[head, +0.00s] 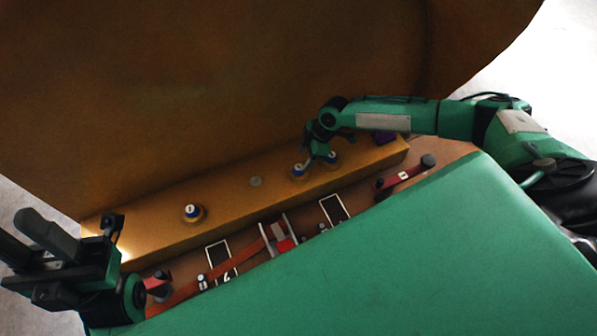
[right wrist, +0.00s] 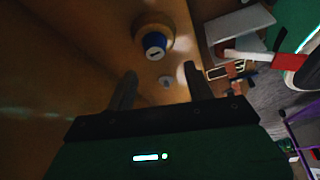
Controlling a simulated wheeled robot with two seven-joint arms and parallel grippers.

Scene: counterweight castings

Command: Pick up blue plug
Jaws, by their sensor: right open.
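Three blue plugs with white tops show on the yellow ledge in the head view: one at the left (head: 192,212), and a pair near my right gripper, the left of them (head: 299,170) and the right of them (head: 330,157). My right gripper (head: 316,162) hangs over that pair, partly hiding them. In the right wrist view, a blue plug (right wrist: 154,42) stands in a yellow round collar, beyond the open, empty fingers (right wrist: 160,78). I cannot tell which plug it is. My left gripper (head: 28,238) is open at the far left, away from the plugs.
A small grey disc (head: 256,182) lies on the yellow ledge (head: 232,196). A purple block (head: 384,138) is at its right end. A red-handled lever (head: 405,175), white-framed panels (head: 334,209) and a red part (head: 285,245) lie in front. A tall brown wall rises behind.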

